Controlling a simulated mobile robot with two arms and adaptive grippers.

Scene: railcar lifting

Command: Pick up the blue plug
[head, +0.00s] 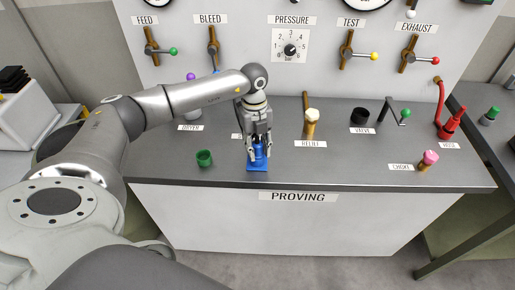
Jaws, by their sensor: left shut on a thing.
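The blue plug (259,153) stands near the front edge of the dark top of the proving bench, on a flat blue base (257,168). My left gripper (258,154) points down over it and is shut on it, with a finger on either side. The fingers hide part of the plug. I cannot tell whether the plug touches the base or is a little above it. My right gripper is not in view.
A green cup (204,158) stands just left of the plug. The relief fitting (311,122) stands to the right, with a black ring (360,115), a pink-topped choke (429,159) and a red hose fitting (449,124) farther right. Valve levers line the panel behind.

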